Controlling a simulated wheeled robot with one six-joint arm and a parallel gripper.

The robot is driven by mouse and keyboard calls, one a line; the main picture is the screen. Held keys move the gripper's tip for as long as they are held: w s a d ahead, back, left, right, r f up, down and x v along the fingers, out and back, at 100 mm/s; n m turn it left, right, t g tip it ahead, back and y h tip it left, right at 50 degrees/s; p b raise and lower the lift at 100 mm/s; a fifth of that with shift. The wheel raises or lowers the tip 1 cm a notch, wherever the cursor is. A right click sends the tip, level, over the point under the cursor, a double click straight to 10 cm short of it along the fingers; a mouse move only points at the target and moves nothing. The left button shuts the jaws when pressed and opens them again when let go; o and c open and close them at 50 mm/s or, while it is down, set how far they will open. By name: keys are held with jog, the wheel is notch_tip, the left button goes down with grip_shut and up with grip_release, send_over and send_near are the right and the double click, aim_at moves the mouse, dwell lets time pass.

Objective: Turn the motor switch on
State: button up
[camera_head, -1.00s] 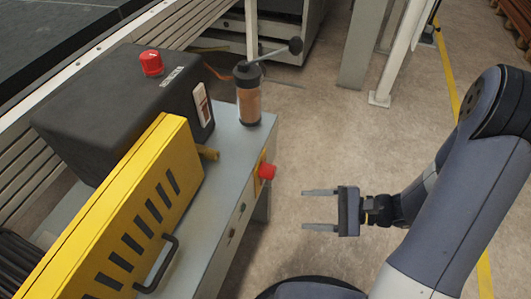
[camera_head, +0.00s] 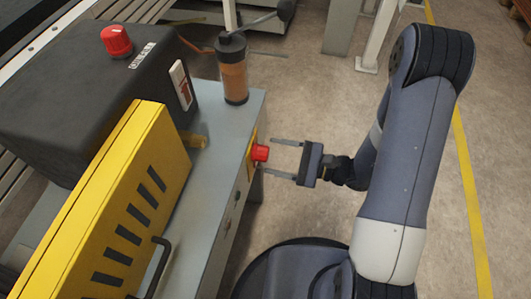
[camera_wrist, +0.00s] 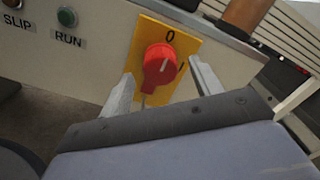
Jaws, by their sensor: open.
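The motor switch is a red rotary knob (camera_wrist: 161,66) on a yellow plate (camera_wrist: 185,45) marked "0" at the top and "I" at the right. Its white pointer line points up toward the "0". In the head view the red knob (camera_head: 260,152) stands out from the machine's side face. My gripper (camera_head: 287,160) is open, with its two fingers reaching toward the knob from the right. In the wrist view my gripper (camera_wrist: 165,90) has one finger on each side of the knob. I cannot tell whether either finger touches it.
A green RUN button (camera_wrist: 67,17) and the SLIP control (camera_wrist: 13,3) sit left of the plate. A brown and black cylinder (camera_head: 233,75) stands on the grey machine top. A yellow guard (camera_head: 110,200) and black housing (camera_head: 90,95) are at left.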

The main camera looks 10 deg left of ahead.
aim_at(268, 155)
jog(key=shift+w+a, duration=0.15)
jog(key=shift+a, duration=1.55)
jog(key=shift+c, duration=0.5)
jog(key=c, duration=0.9)
